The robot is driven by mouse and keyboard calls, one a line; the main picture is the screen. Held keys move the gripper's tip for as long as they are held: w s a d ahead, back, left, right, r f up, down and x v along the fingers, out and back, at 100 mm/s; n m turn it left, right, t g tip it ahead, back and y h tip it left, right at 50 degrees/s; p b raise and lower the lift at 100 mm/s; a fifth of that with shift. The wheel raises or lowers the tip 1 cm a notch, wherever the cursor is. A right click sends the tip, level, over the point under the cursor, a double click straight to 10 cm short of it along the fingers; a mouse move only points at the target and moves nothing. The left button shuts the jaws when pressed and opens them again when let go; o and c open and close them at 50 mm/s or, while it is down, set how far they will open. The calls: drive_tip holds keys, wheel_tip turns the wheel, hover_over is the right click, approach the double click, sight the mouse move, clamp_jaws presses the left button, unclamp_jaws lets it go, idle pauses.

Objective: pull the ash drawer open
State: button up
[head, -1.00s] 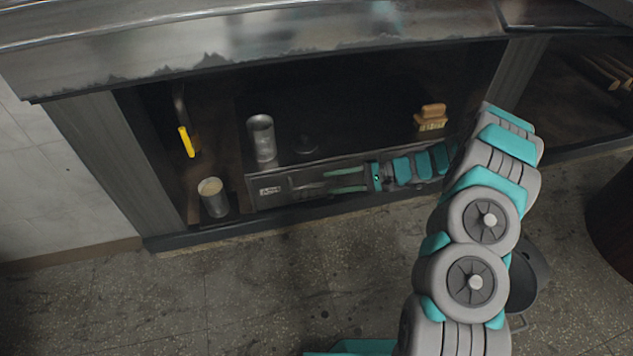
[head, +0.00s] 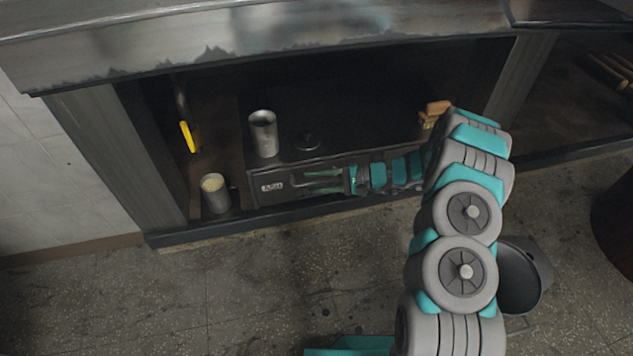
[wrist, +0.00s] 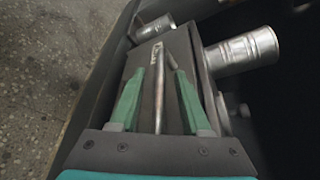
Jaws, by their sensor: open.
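The ash drawer (head: 273,197) is a dark box front with a small label plate, low in the recess under the grill. It looks shut. Its bar handle (head: 302,182) runs along the front, and the handle also shows in the wrist view (wrist: 160,85). My gripper (head: 312,183) comes in from the right along the drawer front. In the wrist view its two green fingers (wrist: 163,68) are apart, one on each side of the handle bar. I cannot tell whether either finger touches the bar.
A metal cup (head: 263,135) and a dark round knob (head: 307,141) are on top of the drawer box. A filled tin (head: 215,193) stands left of it. A brush (head: 434,112) lies at the right.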

clamp_jaws()
idle(0.3)
idle(1.1)
